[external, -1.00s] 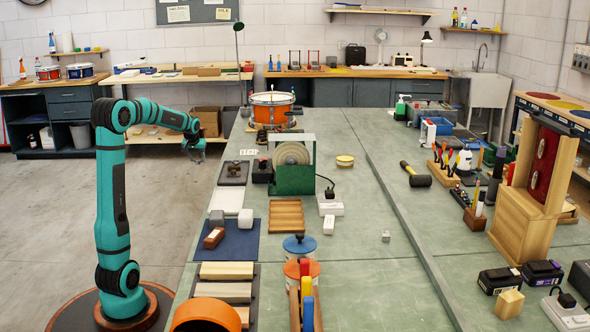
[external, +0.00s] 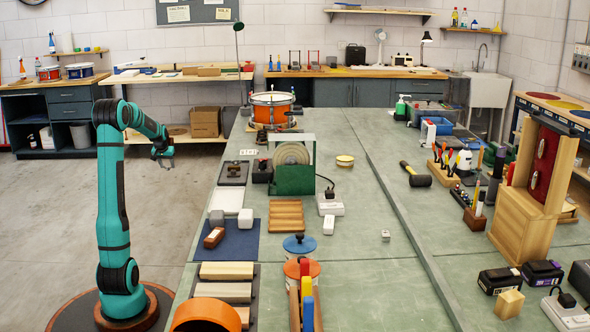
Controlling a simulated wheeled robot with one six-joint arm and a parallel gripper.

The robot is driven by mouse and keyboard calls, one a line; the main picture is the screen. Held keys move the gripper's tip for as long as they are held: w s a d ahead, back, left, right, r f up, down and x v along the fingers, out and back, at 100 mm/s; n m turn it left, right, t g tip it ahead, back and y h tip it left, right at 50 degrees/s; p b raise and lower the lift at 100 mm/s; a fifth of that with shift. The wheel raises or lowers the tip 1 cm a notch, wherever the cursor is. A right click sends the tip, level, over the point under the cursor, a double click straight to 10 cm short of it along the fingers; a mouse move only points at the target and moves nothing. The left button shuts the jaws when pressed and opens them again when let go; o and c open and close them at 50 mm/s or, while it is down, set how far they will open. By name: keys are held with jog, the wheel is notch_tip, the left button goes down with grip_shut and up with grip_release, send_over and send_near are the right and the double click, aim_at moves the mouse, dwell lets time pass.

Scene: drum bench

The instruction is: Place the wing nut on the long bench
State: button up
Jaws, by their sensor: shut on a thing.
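My gripper (external: 166,162) hangs at the end of my teal arm, over the floor to the left of the green-topped long bench (external: 350,205). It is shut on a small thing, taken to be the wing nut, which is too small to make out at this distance. The gripper is clear of the bench's left edge. I cannot make out a wing nut anywhere on the bench top.
A blue mat (external: 236,249) with small blocks, a wooden slatted block (external: 286,215) and a green-based grinder (external: 294,180) stand along the bench's left side. An orange drum (external: 272,108) stands at the far end. A raised strip (external: 402,227) runs lengthwise; bare top lies left of it.

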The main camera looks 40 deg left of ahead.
aim_at(167, 166)
notch_tip(167, 166, up, 22)
jog(key=w+d, duration=0.3)
jog(key=d, duration=1.1)
jog(key=w+d, duration=0.4)
jog(key=d, duration=1)
jog(key=s+d+n, duration=0.1)
jog(key=s+d, duration=0.2)
jog(key=d, duration=1)
jog(key=s+d, duration=0.3)
jog(key=d, duration=1)
jog(key=shift+s+a+f, duration=0.1)
jog(key=shift+a+f, duration=0.05)
jog(key=shift+f, duration=2.85)
jog(key=shift+s+a+f, duration=0.1)
jog(key=shift+f, duration=2.85)
jog(key=shift+f, duration=0.35)
